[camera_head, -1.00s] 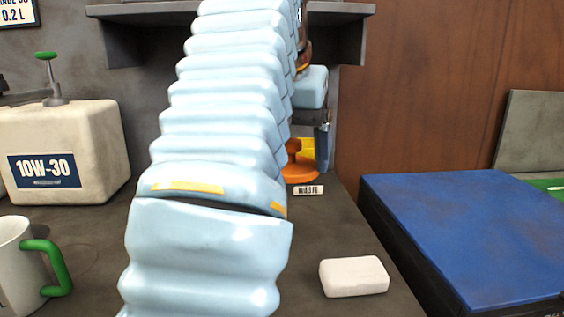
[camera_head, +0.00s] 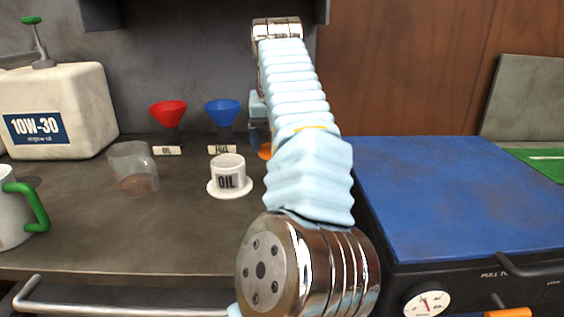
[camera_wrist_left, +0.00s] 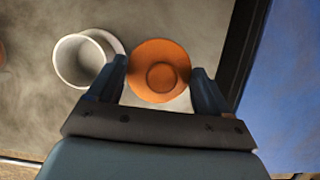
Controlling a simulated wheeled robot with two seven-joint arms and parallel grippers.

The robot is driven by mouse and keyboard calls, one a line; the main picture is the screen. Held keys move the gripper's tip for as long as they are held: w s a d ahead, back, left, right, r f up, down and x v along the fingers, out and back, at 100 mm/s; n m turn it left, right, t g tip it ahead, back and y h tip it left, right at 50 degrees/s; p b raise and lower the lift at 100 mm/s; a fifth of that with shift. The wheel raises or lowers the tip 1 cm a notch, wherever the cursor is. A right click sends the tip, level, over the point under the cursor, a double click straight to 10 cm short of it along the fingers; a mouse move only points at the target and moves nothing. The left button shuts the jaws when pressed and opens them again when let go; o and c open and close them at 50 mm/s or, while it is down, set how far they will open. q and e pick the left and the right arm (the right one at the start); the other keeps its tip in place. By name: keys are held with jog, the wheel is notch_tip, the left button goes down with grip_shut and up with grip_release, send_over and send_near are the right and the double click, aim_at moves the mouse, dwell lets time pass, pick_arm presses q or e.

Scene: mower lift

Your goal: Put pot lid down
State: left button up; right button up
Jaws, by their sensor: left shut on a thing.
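The orange round lid (camera_wrist_left: 160,52), with a raised round middle, shows in the left wrist view between the fingers of my left gripper (camera_wrist_left: 164,88), which is shut on it. In the head view only an orange edge of the lid (camera_head: 265,152) shows beside my arm, which hides most of my left gripper. Whether the lid touches the counter cannot be told. My right gripper is not in view.
Red (camera_head: 168,112) and blue (camera_head: 222,111) funnels stand at the back. A clear beaker (camera_head: 132,168), a white mug with a green handle (camera_head: 12,215) and a 10W-30 jug (camera_head: 70,100) are at left. A blue-topped box (camera_head: 440,190) is at right. The front counter is clear.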

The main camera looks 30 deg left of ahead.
pick_arm(q)
jog(key=w+f, duration=0.1)
jog(key=f, duration=0.1)
jog(key=w+a+f, duration=0.1)
jog(key=w+f, duration=0.1)
jog(key=shift+w+f+b, duration=0.15)
jog(key=shift+f+b, duration=0.15)
jog(key=shift+f, duration=1.4)
jog(key=shift+f, duration=0.1)
jog(key=o, duration=0.9)
jog(key=shift+o, duration=0.2)
jog(key=v, duration=1.1)
jog(key=shift+r+p, duration=0.3)
jog(key=shift+s+r, duration=0.2)
jog(key=shift+r, duration=0.1)
